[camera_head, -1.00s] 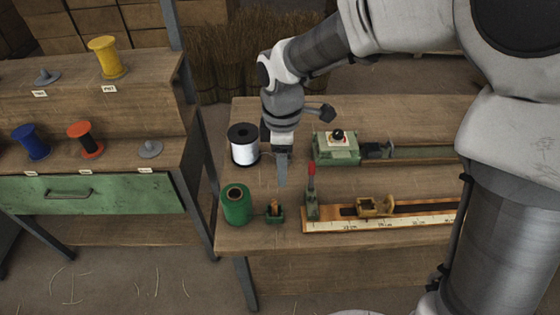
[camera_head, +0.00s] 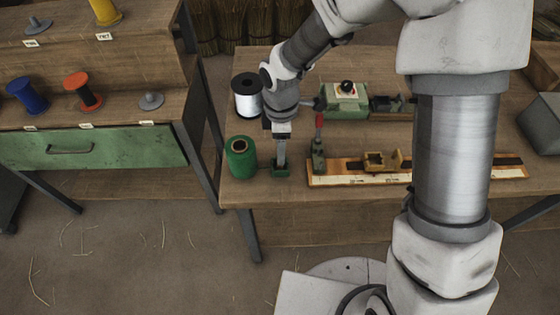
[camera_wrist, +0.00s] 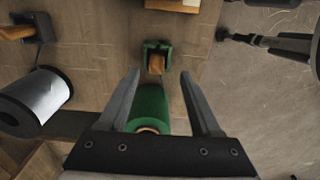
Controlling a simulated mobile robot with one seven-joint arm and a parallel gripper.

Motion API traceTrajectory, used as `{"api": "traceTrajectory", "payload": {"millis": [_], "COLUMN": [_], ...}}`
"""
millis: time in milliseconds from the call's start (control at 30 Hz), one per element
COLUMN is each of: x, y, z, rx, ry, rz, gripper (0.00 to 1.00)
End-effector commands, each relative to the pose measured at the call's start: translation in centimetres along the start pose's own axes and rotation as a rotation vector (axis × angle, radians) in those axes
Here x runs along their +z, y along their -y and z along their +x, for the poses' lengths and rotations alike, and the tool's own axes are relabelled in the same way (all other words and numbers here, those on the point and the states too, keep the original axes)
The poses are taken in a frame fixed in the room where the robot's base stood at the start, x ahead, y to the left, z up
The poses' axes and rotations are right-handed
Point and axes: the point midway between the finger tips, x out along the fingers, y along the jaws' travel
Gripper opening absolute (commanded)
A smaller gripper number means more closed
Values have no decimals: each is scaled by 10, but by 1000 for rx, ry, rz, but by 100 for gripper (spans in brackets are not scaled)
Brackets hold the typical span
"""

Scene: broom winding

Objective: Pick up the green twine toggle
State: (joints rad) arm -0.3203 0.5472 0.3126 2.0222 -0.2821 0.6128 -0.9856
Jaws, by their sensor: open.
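The green twine toggle is a small wooden piece (camera_wrist: 156,64) in a green holder (camera_wrist: 148,48), ahead of my fingertips in the wrist view. In the head view the holder (camera_head: 281,172) sits right of the green twine spool (camera_head: 241,158), and my fingers hide most of the toggle. The spool also shows between my fingers in the wrist view (camera_wrist: 150,103). My gripper (camera_wrist: 159,74) is open and empty, its fingertips either side of the line to the toggle. In the head view my gripper (camera_head: 281,163) points down over the holder; the exact height gap is unclear.
A white spool (camera_head: 248,98) stands behind the green one. A red-handled lever (camera_head: 319,140) and a wooden ruler board (camera_head: 350,178) are close on the right. A green device (camera_head: 345,103) lies farther back. Another wooden toggle (camera_wrist: 14,33) shows at upper left.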

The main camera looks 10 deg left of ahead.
Motion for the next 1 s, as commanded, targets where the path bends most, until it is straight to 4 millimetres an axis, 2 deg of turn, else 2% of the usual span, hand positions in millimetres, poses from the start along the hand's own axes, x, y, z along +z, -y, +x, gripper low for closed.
{"api": "traceTrajectory", "payload": {"millis": [133, 400, 700, 767, 1000], "x": [-1, -2, -2, -2, -2], "y": [-1, -5, -5, -5, -5], "z": [12, 48, 53, 53, 53], "rx": [-2, -2, 0, 0, 0], "ry": [0, 0, 0, 0, 0], "rz": [0, 1, 1, 1, 1], "gripper": [65, 65, 65, 56, 13]}}
